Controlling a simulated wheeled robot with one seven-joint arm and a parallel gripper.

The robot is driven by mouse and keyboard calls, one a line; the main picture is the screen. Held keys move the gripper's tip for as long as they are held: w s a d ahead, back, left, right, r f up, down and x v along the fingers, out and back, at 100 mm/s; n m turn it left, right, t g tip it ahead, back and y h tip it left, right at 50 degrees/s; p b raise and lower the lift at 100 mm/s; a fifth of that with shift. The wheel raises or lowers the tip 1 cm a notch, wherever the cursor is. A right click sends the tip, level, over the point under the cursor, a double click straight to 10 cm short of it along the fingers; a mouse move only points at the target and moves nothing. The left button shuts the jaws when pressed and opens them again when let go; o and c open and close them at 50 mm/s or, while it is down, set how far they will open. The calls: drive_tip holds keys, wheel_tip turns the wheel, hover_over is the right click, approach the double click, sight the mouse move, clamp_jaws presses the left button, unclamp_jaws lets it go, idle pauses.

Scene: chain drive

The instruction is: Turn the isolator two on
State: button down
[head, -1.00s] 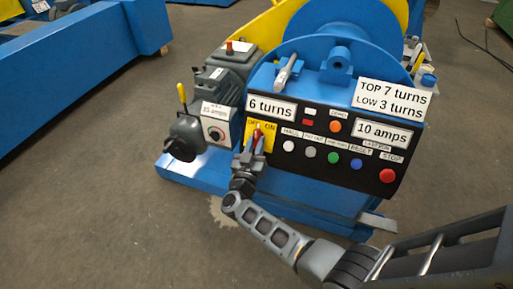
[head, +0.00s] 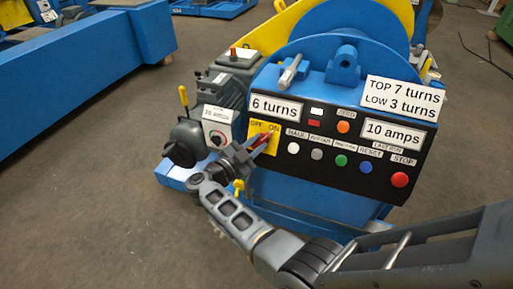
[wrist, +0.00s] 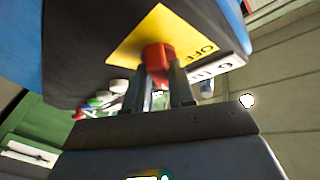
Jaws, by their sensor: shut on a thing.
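The isolator is a yellow plate (head: 253,129) marked OFF at left and ON at right, at the left end of the black panel. Its red handle (head: 267,136) leans up and right toward ON. My gripper (head: 258,143) reaches it from the lower left and is shut on the handle, hiding part of it. In the wrist view, the red handle (wrist: 155,58) sits between the two fingers of my gripper (wrist: 162,78), in front of the yellow plate (wrist: 130,42). I cannot read an isolator number.
Right of the isolator are several push buttons, including green (head: 341,160) and a red stop button (head: 399,180). A grey box (head: 217,134) with a dial, labelled 15 amps, stands at left. A blue drum (head: 335,40) rises behind. Open floor lies at left.

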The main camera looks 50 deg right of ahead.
drive_tip(key=shift+w+m+g, duration=0.1)
drive_tip(key=shift+m+g, duration=0.3)
drive_tip(key=shift+m, duration=0.4)
drive_tip(key=c, duration=1)
unclamp_jaws()
drive_tip(key=shift+c, duration=0.2)
drive_tip(key=a, duration=0.7)
drive_tip(key=shift+w+a+b, duration=0.25)
drive_tip(key=shift+a+b, duration=0.15)
